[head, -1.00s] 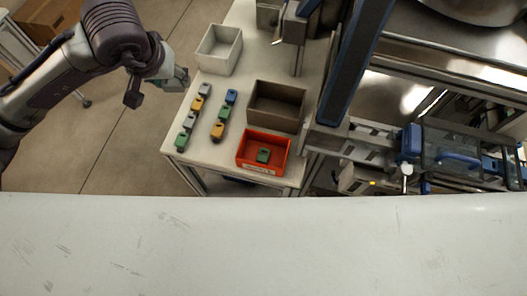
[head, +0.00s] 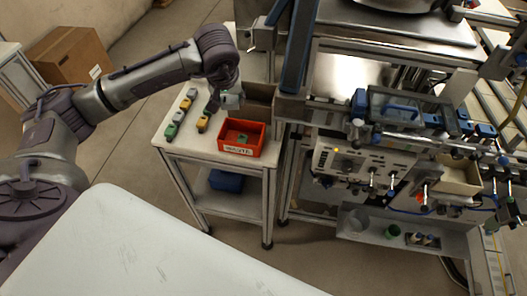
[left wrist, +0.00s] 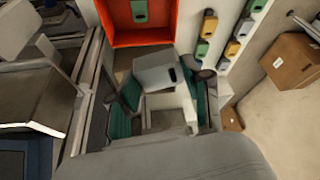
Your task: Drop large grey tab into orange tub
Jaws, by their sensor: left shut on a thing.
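My left gripper (head: 231,100) is above the table, just behind and left of the orange tub (head: 262,139). In the left wrist view, the gripper (left wrist: 162,84) is shut on a grey tab (left wrist: 153,72) with a dark slot, held tilted between the teal-padded fingers. The orange tub (left wrist: 176,38) shows just beyond the held tab in that view. A green tab (head: 242,138) lies inside the tub, also seen in the left wrist view (left wrist: 139,10). The tub's front has a white label. My right gripper is not in view.
A brown-grey bin (head: 262,104) is behind the tub, partly hidden by my gripper. A metal frame machine (head: 345,155) stands close on the right.

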